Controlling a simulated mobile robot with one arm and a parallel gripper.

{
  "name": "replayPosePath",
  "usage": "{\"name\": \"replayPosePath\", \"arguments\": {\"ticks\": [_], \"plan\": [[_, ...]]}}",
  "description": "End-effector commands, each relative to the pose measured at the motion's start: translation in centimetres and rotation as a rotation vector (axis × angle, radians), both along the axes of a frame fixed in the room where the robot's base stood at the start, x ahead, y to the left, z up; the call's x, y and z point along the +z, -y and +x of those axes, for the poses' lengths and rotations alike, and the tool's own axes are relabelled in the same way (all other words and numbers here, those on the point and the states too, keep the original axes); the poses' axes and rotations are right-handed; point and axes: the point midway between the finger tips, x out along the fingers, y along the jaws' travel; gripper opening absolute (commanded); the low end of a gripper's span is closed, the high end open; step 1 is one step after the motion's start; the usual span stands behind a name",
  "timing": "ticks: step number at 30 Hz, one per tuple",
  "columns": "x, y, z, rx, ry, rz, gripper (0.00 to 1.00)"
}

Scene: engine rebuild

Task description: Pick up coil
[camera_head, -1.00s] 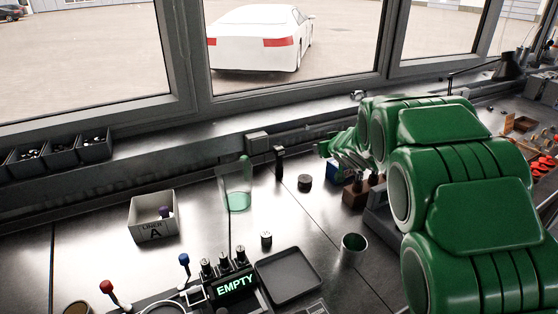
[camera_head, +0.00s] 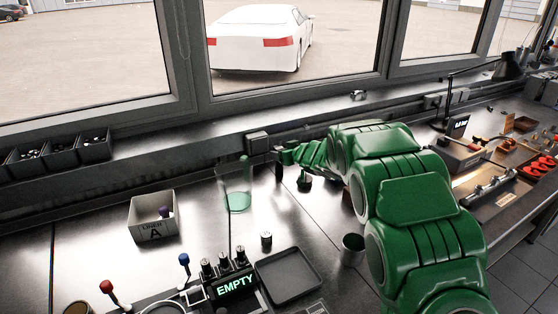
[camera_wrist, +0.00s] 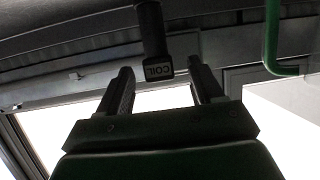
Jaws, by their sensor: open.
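The coil (camera_wrist: 152,38) is a dark upright piece with a "COIL" label, which looks inverted in the wrist view. In the head view the coil (camera_head: 279,172) stands on the bench, its upper part by my gripper (camera_head: 285,153). In the wrist view my gripper (camera_wrist: 160,73) is open, with one finger on either side of the coil's labelled end. The coil looks just beyond or level with the fingertips; I cannot tell exactly. No contact is visible.
A clear green-tinted holder (camera_head: 238,200) stands left of the coil. A dark round piece (camera_head: 304,183) sits close on its right. A "LINER A" box (camera_head: 153,228), a black tray (camera_head: 289,276), a metal cup (camera_head: 352,249) and an "EMPTY" display (camera_head: 236,284) stand nearer.

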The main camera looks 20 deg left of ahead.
Motion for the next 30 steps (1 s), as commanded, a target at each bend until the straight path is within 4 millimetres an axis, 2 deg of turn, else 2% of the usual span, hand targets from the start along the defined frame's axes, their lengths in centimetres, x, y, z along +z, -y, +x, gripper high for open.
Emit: {"name": "replayPosePath", "arguments": {"ticks": [18,30], "plan": [[-1.7,-3.3,2.9,0.0,-0.001,0.001,0.66],[-1.9,-3.7,3.3,-0.001,-0.001,0.0,0.66]]}}
